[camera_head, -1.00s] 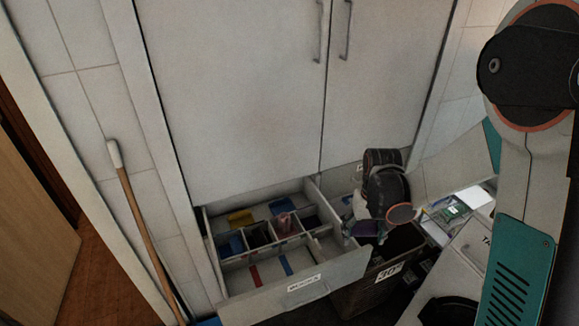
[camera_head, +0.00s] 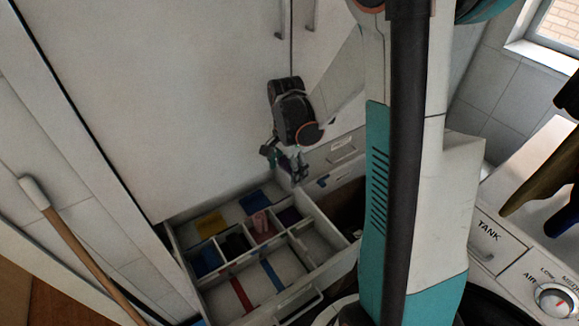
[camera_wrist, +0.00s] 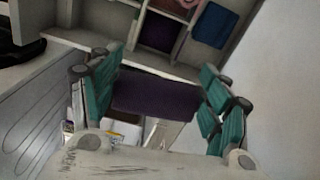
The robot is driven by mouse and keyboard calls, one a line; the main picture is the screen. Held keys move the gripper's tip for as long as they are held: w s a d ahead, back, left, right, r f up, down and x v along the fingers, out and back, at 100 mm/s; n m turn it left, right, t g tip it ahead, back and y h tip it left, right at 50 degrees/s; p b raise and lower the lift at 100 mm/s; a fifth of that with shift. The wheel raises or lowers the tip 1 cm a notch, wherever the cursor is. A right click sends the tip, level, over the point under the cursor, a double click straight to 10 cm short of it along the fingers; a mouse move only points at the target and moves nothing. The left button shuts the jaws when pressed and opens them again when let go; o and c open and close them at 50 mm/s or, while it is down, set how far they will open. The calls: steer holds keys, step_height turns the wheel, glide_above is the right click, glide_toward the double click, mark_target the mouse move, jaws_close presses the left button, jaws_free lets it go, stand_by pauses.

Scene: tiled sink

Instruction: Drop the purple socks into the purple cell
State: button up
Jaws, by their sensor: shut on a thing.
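My gripper (camera_head: 287,165) is above the back right part of the open drawer, near the cabinet front. In the wrist view, the teal fingers of my gripper (camera_wrist: 158,95) are shut on the purple socks (camera_wrist: 155,98), a dark purple bundle stretched between them. In the head view the socks cannot be made out clearly. The purple cell (camera_head: 289,216) is a dark purple-floored compartment at the right end of the row of small cells. It also shows in the wrist view (camera_wrist: 160,32), beyond the held socks and apart from them.
The drawer (camera_head: 312,277) has a blue cell (camera_head: 206,262), a dark cell, and a cell holding a pink item (camera_head: 260,222). Yellow (camera_head: 210,224) and blue mats lie behind. White cabinet doors rise at the back.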

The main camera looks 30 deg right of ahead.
steer(key=shift+s+d+r+m, duration=0.1)
steer(key=shift+s+d+m, duration=0.1)
steer(key=shift+d+m, duration=0.4)
steer(key=shift+a, duration=0.1)
step_height(320, 180, down, 6)
steer(key=b, duration=0.4)
steer(key=o, duration=1.1)
step_height(320, 180, up, 12)
steer(key=shift+r, duration=0.1)
